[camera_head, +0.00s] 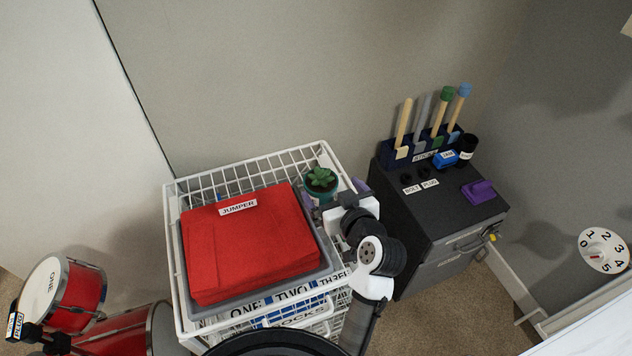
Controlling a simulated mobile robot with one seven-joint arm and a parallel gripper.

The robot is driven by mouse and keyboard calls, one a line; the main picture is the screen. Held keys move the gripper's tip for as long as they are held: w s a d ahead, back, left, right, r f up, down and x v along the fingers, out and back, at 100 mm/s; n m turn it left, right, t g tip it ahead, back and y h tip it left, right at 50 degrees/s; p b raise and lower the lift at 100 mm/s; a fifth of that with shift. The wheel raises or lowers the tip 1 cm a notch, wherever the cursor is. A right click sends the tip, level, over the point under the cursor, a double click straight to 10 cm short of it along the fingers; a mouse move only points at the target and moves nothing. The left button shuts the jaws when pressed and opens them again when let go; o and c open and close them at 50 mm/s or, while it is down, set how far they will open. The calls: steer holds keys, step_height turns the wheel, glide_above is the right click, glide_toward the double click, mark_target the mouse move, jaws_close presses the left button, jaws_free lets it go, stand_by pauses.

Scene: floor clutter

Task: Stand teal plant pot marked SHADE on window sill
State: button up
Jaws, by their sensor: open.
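A teal pot (318,196) holding a green succulent (320,178) stands upright at the right end of the white wire basket unit, beside the red folded jumper. No marking on the pot can be read from here. My gripper (338,208) is open at the pot's lower right side, reaching in from the right. My wrist hides part of the pot, and the fingertips are hard to make out, so I cannot tell whether they touch it. No window sill can be clearly identified.
The red jumper (250,245) fills a grey tray in the wire basket (176,260). A dark cabinet (440,215) at right bears a holder of sticks and a purple block (479,191). Red drums (85,290) stand lower left. A numbered dial (603,250) is on the right wall.

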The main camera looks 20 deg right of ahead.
mark_target(322, 172)
steer(key=x, duration=0.4)
steer(key=shift+w+p, duration=0.1)
steer(key=shift+p, duration=0.25)
steer(key=x, duration=0.1)
steer(key=p+x, duration=0.2)
steer(key=x, duration=0.1)
steer(key=shift+w+d, duration=0.1)
steer(key=shift+d, duration=0.2)
steer(key=shift+w+f, duration=0.25)
steer(key=shift+w, duration=0.15)
steer(key=c, duration=1.1)
steer(key=shift+r, duration=0.1)
steer(key=shift+c, duration=1.3)
steer(key=shift+r, duration=0.1)
